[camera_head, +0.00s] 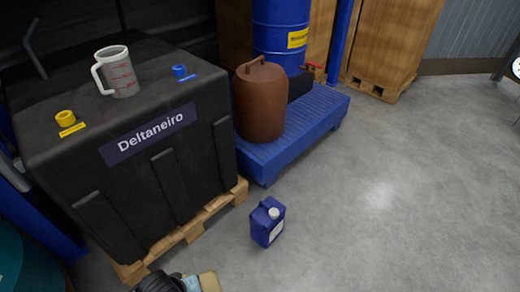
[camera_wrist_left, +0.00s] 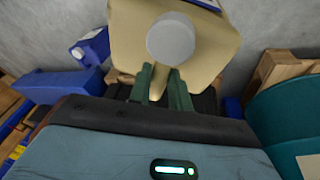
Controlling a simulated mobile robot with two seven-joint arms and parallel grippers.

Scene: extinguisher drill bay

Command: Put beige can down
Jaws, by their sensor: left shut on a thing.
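The beige can (camera_wrist_left: 200,40) fills the upper middle of the left wrist view, with a round grey cap facing the camera. My left gripper (camera_wrist_left: 161,78) is shut on its handle, one greenish finger on each side. In the head view only a small part of the beige can (camera_head: 209,281) shows at the bottom edge, beside my left gripper (camera_head: 190,284). The can's base is hidden, so I cannot tell whether it touches the floor. My right gripper is in neither view.
A blue can (camera_head: 266,224) stands on the grey floor. A black container (camera_head: 70,140) with a measuring jug (camera_head: 118,72) sits on a wooden pallet (camera_head: 190,232). A brown can (camera_head: 260,100) stands on a blue platform (camera_head: 285,145). Open floor (camera_head: 400,220) lies to the right.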

